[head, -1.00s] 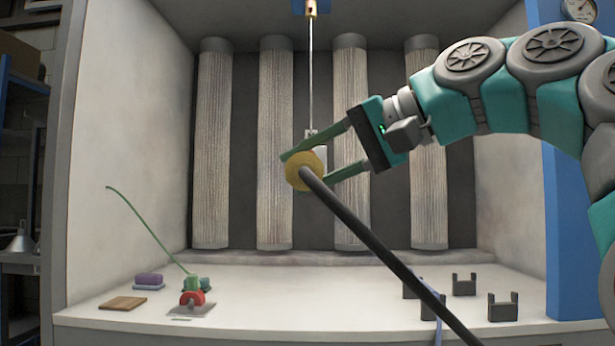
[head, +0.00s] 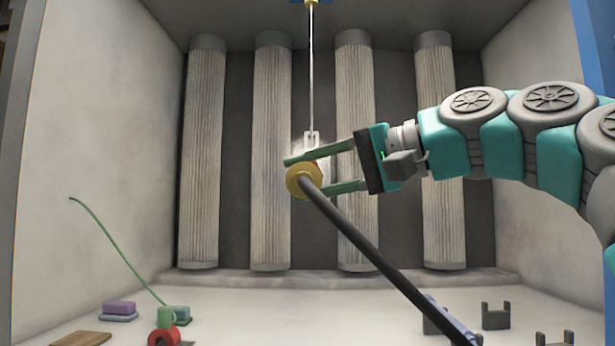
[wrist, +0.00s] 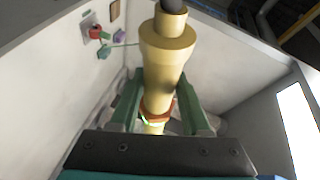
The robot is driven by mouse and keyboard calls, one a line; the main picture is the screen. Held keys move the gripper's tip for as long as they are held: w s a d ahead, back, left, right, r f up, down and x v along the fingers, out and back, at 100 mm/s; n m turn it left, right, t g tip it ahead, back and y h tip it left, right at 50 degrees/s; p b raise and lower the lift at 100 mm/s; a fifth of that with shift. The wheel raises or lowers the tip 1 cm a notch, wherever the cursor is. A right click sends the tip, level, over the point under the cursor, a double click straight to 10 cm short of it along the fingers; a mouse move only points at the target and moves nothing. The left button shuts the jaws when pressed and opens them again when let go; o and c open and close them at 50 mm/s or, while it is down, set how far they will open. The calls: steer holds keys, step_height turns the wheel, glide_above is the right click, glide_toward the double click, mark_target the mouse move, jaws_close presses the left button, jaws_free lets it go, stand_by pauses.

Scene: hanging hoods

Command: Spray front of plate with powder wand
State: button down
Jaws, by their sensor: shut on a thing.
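The yellow powder wand (head: 299,180) is held crosswise between the two green fingers of my gripper (head: 322,175), with its rear end facing the head camera. A black hose (head: 370,250) runs from it down to the right. In the wrist view the wand's yellow body (wrist: 165,55) stands between the fingers, with an orange-red band lower down. A thin rod hangs from the top and ends in a pale clip (head: 312,138) just above and behind the wand. The plate is mostly or wholly hidden behind the wand and fingers. A faint whitish haze shows around the clip.
Tall pleated filters (head: 271,150) line the booth's back wall. Grey cradles (head: 495,316) stand on the floor at right. A red roll (head: 164,338), a purple block (head: 118,307) and a brown board (head: 82,339) lie at left. The middle floor is clear.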

steer(key=shift+w+d+r+p, duration=0.1)
steer(key=shift+w+r+p, duration=0.15)
steer(key=shift+w, duration=0.95)
steer(key=shift+w+a+r+p, duration=0.15)
steer(key=shift+w+p, duration=0.15)
steer(key=shift+w, duration=0.85)
steer(key=shift+w+d+r+p, duration=0.2)
steer(key=shift+w+p, duration=0.1)
steer(key=shift+w, duration=0.9)
steer(key=shift+r+p, duration=1.6)
steer(key=shift+p, duration=0.1)
steer(key=shift+f+b, duration=2)
steer(key=shift+f, duration=1.15)
step_height(320, 180, up, 3)
steer(key=p, duration=0.3)
steer(key=shift+r+p, duration=0.15)
steer(key=shift+p, duration=0.15)
steer(key=shift+r, duration=1.35)
